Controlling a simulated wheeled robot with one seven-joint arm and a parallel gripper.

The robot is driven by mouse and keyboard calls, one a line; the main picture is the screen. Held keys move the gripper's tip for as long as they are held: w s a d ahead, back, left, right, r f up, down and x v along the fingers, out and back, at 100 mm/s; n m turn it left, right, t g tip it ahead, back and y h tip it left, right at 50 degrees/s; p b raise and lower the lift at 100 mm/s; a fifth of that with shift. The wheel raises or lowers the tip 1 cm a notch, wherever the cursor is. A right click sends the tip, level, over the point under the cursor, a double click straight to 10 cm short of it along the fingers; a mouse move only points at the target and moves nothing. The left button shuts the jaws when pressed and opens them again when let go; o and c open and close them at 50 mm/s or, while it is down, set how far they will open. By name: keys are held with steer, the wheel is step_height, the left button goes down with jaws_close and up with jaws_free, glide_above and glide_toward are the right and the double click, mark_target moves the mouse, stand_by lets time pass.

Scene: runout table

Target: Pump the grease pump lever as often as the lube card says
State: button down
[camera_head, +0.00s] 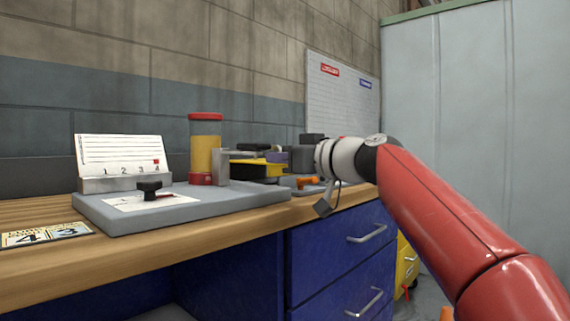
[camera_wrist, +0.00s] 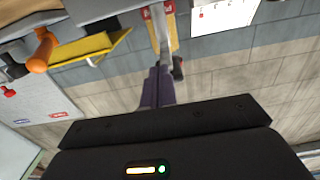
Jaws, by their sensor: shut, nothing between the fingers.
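The grease pump (camera_head: 206,146) stands at the back of the bench, with a yellow reservoir and red cap; its reservoir also shows in the wrist view (camera_wrist: 173,32). A grey bar (camera_wrist: 160,28), apparently the pump lever, runs from the pump toward my fingers. My gripper (camera_head: 277,157) is shut and empty, right of the pump; its dark fingers (camera_wrist: 157,82) point at the bar's end, and contact cannot be told. A card (camera_head: 45,235) with a large 4 and 3 lies at the bench's front left; its small print is unreadable.
A grey plate (camera_head: 110,218) carries a black knob (camera_head: 150,187) and a stand (camera_head: 122,160) numbered 1 to 4, with a red marker above 4. A yellow tray (camera_wrist: 95,45) and an orange handle (camera_wrist: 42,50) are near my gripper. A whiteboard (camera_head: 345,100) hangs behind.

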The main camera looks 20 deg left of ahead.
steer(key=b+v, duration=0.4)
steer(key=v, duration=0.6)
steer(key=shift+d+f, duration=0.15)
steer(key=shift+d, duration=0.2)
